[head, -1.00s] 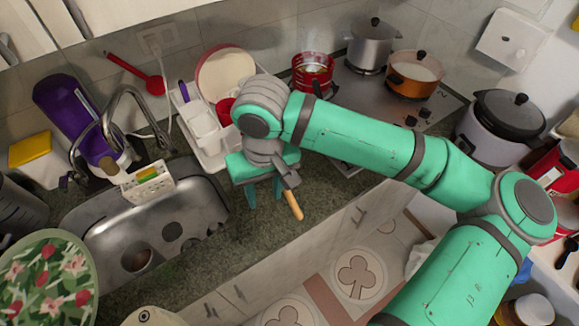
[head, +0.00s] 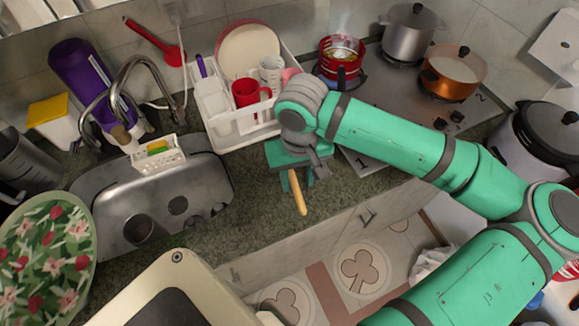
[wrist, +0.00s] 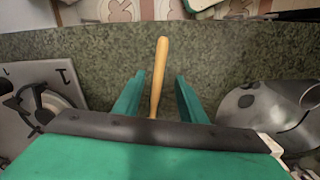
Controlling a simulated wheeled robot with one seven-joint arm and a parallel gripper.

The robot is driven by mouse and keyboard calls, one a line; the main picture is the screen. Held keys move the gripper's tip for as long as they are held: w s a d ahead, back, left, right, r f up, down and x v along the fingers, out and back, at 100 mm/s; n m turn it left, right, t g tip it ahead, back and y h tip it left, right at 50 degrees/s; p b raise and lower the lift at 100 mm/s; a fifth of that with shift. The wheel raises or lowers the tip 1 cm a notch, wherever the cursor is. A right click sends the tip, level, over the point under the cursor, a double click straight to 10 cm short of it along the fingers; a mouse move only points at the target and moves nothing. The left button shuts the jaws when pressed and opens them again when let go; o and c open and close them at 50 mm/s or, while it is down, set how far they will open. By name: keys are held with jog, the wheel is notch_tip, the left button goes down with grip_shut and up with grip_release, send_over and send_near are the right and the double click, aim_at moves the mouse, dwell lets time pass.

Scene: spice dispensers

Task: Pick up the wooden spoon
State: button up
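The wooden spoon (head: 298,198) lies on the counter near its front edge. Its light-brown handle shows in the head view, sticking out from under my gripper (head: 297,181). In the wrist view the handle (wrist: 160,72) runs lengthwise between the two green fingers of my gripper (wrist: 158,90). The fingers are open, with a visible gap on each side of the handle. The spoon's other end is hidden behind the gripper body.
A white dish rack (head: 245,132) with a red mug (head: 247,93) stands behind my gripper. The stove (head: 400,100) with pots is at the right and the steel sink (head: 150,205) at the left. Bare counter (head: 245,225) lies around the spoon.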

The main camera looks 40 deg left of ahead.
aim_at(297, 189)
jog(key=shift+w+a+f, duration=0.15)
jog(key=shift+f, duration=1.1)
jog(key=shift+w+a+f, duration=0.1)
jog(key=shift+f, duration=1.15)
grip_shut()
